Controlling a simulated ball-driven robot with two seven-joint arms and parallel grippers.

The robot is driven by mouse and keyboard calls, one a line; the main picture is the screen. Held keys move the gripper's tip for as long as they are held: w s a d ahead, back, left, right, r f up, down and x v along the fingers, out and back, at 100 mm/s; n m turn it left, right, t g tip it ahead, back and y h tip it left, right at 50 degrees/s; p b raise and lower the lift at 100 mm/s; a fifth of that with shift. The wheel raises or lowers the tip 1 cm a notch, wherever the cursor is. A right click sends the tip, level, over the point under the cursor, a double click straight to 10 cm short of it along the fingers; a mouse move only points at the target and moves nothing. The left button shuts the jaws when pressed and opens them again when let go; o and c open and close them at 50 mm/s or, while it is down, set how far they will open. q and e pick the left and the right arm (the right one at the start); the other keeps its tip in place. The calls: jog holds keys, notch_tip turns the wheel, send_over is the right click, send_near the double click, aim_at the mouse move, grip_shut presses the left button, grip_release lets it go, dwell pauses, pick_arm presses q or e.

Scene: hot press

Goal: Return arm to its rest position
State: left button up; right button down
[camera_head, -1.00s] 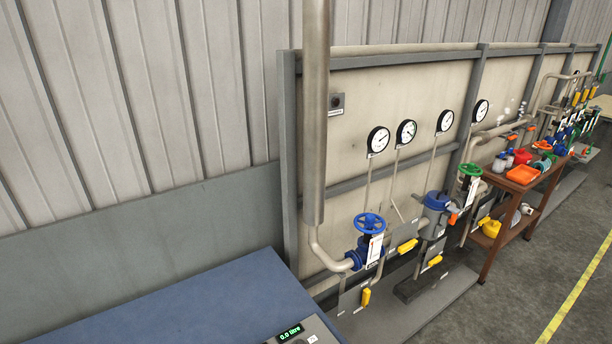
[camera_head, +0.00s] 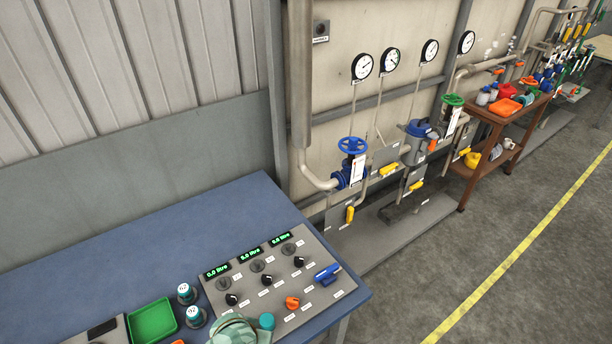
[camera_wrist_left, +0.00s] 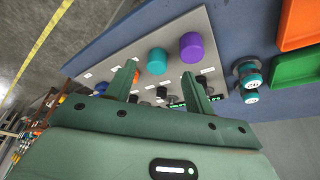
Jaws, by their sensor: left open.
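My left gripper (camera_wrist_left: 160,82) shows in the left wrist view, with its two green fingers apart and nothing between them. The fingers reach over the grey control panel (camera_wrist_left: 125,53); I cannot tell whether they touch it. A teal knob (camera_wrist_left: 157,62) and a purple knob (camera_wrist_left: 192,47) stand beyond the fingertips. In the head view a pale green part of what looks like my left arm (camera_head: 232,330) shows at the bottom edge, over the near side of the panel (camera_head: 312,262); its fingers are hidden there. My right gripper is in neither view.
The panel sits on a blue table (camera_head: 120,255) beside a green tray (camera_head: 152,322) and two small teal-topped containers (camera_head: 186,292). An orange tray (camera_wrist_left: 300,25) shows in the wrist view. Pipework with a blue valve wheel (camera_head: 352,145) stands behind.

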pick_arm(q)
jog(key=s+a+f+g, duration=0.1)
jog(key=s+a+f, duration=0.3)
jog(key=s+f, duration=0.35)
jog(key=s+a+f+g, duration=0.1)
jog(key=s+a+f, duration=0.4)
jog(key=s, duration=0.4)
jog(key=s+a+f+m, duration=0.1)
jog(key=s+a+f, duration=0.15)
jog(key=s, duration=0.65)
jog(key=s+a+f+m, duration=0.1)
jog(key=s+f, duration=0.2)
jog(key=s, duration=0.6)
notch_tip(320, 180, down, 20)
jog(key=s+g+b, duration=0.1)
jog(key=b, duration=1.9)
jog(key=shift+y, duration=0.4)
jog(key=shift+d+r, duration=0.1)
